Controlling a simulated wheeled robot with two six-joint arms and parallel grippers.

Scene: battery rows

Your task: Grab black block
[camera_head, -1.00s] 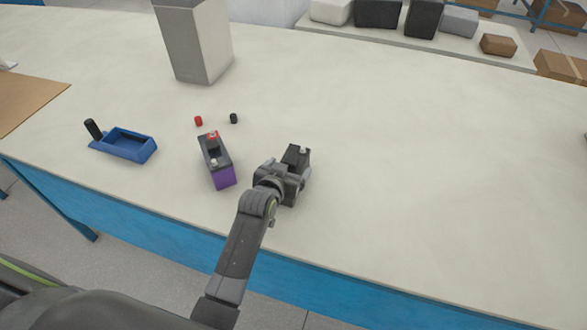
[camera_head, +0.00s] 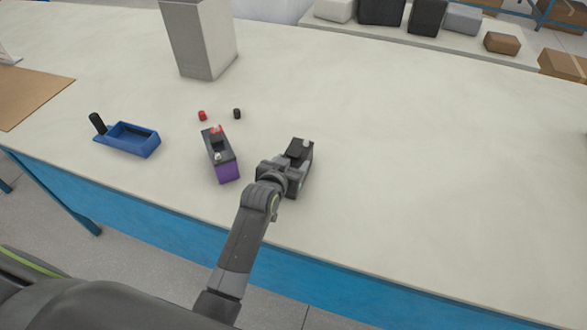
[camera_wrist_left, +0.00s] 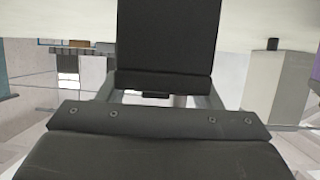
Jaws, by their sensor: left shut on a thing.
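A black block (camera_head: 300,151) with a light knob on top stands near the middle of the pale table in the head view. My left gripper (camera_head: 291,172) is shut on it from the near side and hides its lower front part. In the left wrist view the black block (camera_wrist_left: 168,42) fills the upper middle, between my left gripper's fingers (camera_wrist_left: 162,85). Its underside and its contact with the table are hidden. My right gripper is not in view.
A black and purple battery (camera_head: 226,170) with a red cap stands just left. Small red (camera_head: 202,115) and black (camera_head: 237,113) caps lie behind it. A blue tray (camera_head: 152,146) is further left, a grey box (camera_head: 205,62) behind. The right of the table is clear.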

